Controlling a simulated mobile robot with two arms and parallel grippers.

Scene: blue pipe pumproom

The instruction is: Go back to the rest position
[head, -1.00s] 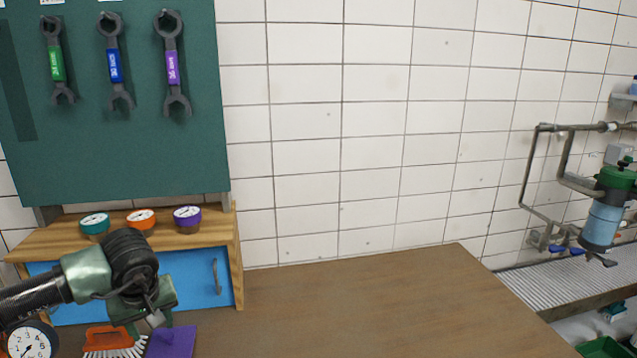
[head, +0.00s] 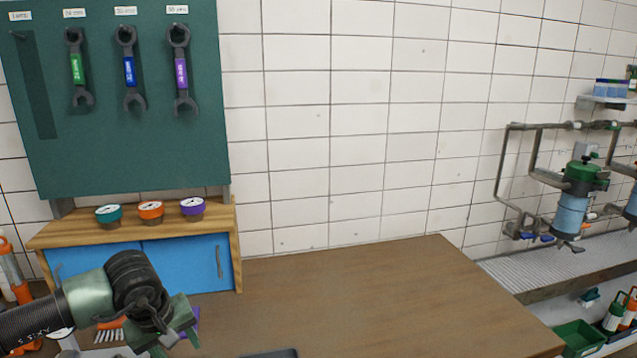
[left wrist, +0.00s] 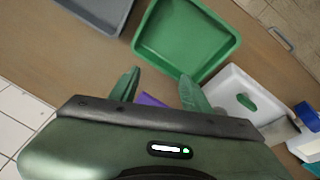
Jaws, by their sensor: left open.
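My left gripper (head: 175,335) comes in from the left in the head view, above the workbench (head: 340,280) and in front of the blue-doored cabinet. In the left wrist view its two green fingers (left wrist: 158,88) are spread apart, with nothing held between them. A purple item (left wrist: 150,100) lies below and beyond the fingers, partly hidden by the gripper. A green tray (left wrist: 187,35) lies beyond the fingertips. My right gripper is in neither view.
The wooden cabinet (head: 236,250) carries several coloured gauges on top. A green board (head: 130,150) with three wrenches hangs above. A brush (head: 108,334) lies near my left gripper. The bench is clear to the right. Pipes and a blue filter (head: 571,215) are at the right wall.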

